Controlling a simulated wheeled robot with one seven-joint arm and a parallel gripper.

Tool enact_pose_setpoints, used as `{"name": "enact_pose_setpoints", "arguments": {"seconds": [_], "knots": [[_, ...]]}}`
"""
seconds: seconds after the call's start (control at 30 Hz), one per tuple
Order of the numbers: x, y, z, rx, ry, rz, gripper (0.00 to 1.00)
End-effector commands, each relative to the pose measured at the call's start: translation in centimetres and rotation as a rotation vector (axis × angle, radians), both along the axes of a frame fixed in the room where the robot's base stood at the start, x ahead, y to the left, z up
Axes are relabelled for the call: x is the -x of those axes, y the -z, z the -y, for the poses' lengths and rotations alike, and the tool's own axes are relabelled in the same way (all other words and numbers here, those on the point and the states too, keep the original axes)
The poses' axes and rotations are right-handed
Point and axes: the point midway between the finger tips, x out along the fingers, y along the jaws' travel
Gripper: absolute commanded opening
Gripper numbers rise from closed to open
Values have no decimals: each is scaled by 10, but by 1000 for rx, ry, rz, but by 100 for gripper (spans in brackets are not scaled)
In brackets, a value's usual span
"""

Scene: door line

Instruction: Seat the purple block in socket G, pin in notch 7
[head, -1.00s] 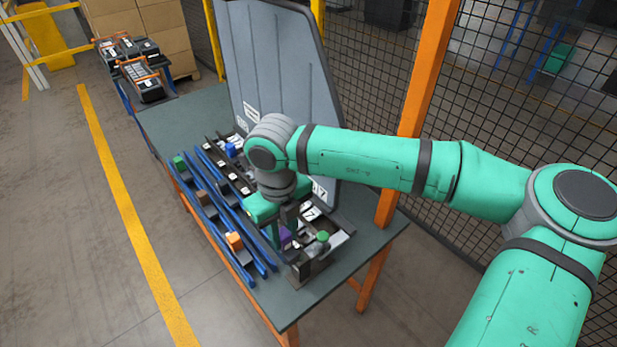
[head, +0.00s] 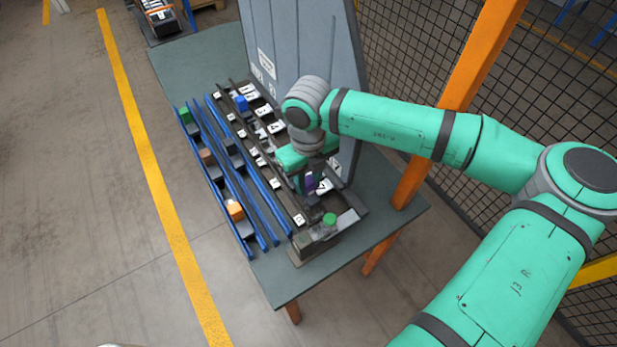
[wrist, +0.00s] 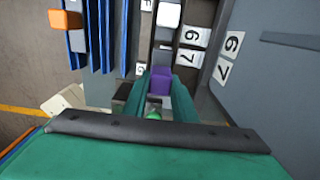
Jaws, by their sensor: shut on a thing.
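The purple block (wrist: 160,80) is held between the two fingers of my gripper (wrist: 158,100) in the wrist view. In the head view the block (head: 310,182) shows as a small purple patch below my gripper (head: 309,185), over the near part of the dark socket rail (head: 262,157). White number plates reading 6 (wrist: 194,36) and 7 (wrist: 189,57) stand beside the rail in the wrist view, just ahead of the block. Whether the block touches the rail is unclear. Its pin and the notch are hidden.
Blue rails (head: 240,175) run left of the socket rail and carry an orange block (head: 235,209), a brown block (head: 207,156) and a green block (head: 184,115). A blue block (head: 241,103) sits farther along the socket rail. A green-topped piece (head: 329,220) stands at the near end. A grey panel (head: 300,50) rises behind.

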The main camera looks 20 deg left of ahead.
Motion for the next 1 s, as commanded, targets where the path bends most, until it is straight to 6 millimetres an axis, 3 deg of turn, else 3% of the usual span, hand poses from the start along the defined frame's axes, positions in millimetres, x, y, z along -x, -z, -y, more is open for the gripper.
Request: {"name": "enact_pose_setpoints", "arguments": {"seconds": [1.0], "knots": [[0, 43, -1, 0, -1, 0, 0]]}}
